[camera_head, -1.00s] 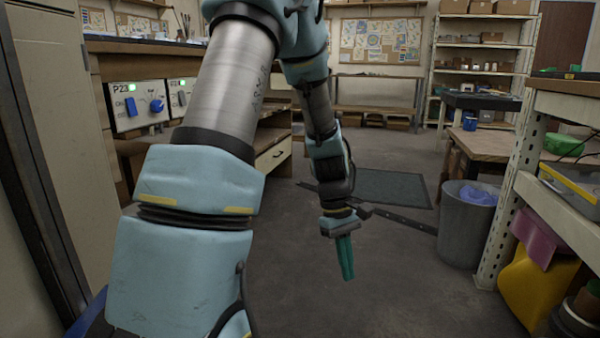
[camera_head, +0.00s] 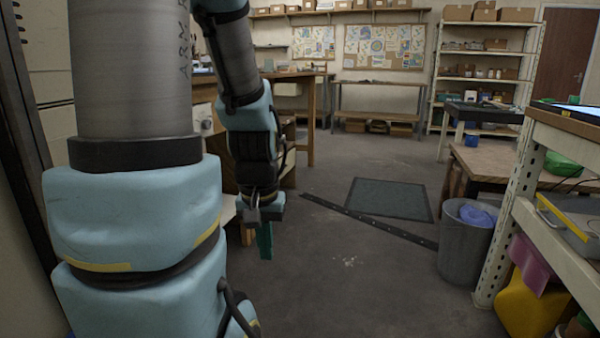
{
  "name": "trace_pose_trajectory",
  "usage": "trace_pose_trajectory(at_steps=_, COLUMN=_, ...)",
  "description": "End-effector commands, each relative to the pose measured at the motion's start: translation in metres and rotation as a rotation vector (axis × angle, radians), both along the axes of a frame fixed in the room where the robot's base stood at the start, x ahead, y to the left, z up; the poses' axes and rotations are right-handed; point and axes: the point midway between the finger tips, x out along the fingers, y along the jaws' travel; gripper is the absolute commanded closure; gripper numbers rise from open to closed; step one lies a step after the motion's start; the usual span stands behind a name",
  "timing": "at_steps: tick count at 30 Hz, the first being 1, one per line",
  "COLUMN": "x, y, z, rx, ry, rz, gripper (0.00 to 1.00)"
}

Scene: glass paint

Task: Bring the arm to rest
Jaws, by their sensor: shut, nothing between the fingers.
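My gripper (camera_head: 265,243) hangs pointing down at the end of my folded arm, left of the picture's middle. Its teal fingers are shut with nothing between them. It is above the grey floor, in front of the wooden bench on the left, and I see no contact with anything. My large upper arm fills the left of the view and hides part of that bench.
A grey bin (camera_head: 465,245) with something blue in it stands at right, beside a pale metal shelf (camera_head: 503,225). A dark mat (camera_head: 388,198) and a long dark strip (camera_head: 370,222) lie on the floor.

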Motion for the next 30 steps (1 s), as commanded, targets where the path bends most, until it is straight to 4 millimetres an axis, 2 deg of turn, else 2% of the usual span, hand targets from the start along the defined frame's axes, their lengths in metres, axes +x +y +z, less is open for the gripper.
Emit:
trace_pose_trajectory(at_steps=1, x=0.0, y=0.0, z=0.032, rx=0.0, ry=0.0, rz=0.0, gripper=1.0)
trace_pose_trajectory(at_steps=21, x=0.0, y=0.0, z=0.238, rx=0.0, ry=0.001, rz=0.001, gripper=1.0)
trace_pose_trajectory(at_steps=25, x=0.0, y=0.0, z=0.269, rx=0.0, ry=0.001, rz=0.001, gripper=1.0)
trace_pose_trajectory(at_steps=30, x=0.0, y=0.0, z=0.29, rx=0.0, ry=0.001, rz=0.001, gripper=1.0)
